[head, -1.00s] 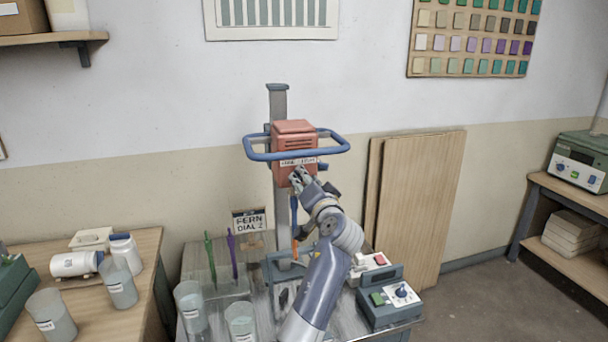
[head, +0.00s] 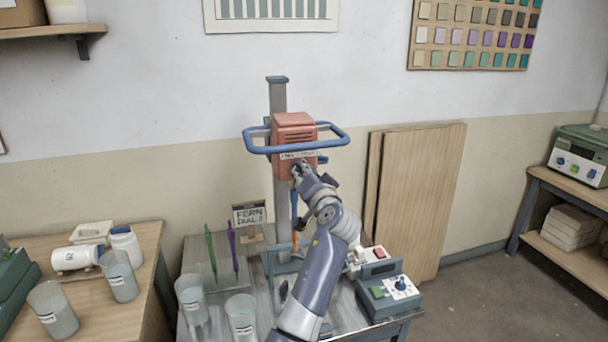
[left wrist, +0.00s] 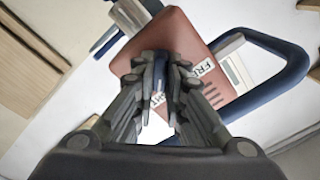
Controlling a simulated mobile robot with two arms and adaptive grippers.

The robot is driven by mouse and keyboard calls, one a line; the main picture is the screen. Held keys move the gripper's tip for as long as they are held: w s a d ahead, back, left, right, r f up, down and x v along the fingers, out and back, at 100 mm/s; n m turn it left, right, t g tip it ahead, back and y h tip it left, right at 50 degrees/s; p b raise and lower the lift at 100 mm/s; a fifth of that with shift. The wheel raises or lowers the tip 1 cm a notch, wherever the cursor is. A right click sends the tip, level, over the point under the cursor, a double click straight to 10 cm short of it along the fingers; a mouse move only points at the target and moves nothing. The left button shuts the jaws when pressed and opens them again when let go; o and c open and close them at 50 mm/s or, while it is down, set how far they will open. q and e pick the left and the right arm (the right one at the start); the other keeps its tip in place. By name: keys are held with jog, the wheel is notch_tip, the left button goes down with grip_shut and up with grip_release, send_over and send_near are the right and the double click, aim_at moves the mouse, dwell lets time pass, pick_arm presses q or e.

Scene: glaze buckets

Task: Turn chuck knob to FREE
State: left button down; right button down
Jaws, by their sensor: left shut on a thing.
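The red motor head (head: 294,136) of the mixer is mounted on a grey post, with a blue ring handle (head: 335,143) around it. My left gripper (head: 298,168) is at the lower front of the motor head. In the left wrist view the gripper (left wrist: 162,85) is shut on the dark blue chuck knob (left wrist: 160,75). White labels sit beside the knob; one begins "FR" (left wrist: 203,68), another ends in "HT" and is partly hidden by the fingers. The knob's exact pointing is hidden by the fingers. My right gripper is not seen.
On the stand table below are clear buckets (head: 242,316), a green (head: 210,248) and a purple stirrer, a "FERN DIAL 2" sign (head: 249,214) and a control box (head: 388,290). A side table (head: 150,245) is at left; wooden boards (head: 420,200) lean right.

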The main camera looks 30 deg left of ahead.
pick_arm(q)
jog(key=n+b, duration=0.7)
jog(key=b, duration=0.1)
jog(key=n+b, duration=0.6)
jog(key=b, duration=0.3)
jog(key=shift+s+a+f+n, duration=0.1)
jog(key=shift+s+f+n, duration=0.05)
jog(key=shift+n, duration=0.25)
jog(key=shift+n+b, duration=1)
jog(key=shift+n, duration=0.9)
jog(key=c, duration=1.6)
grip_release()
jog(key=shift+c, duration=0.2)
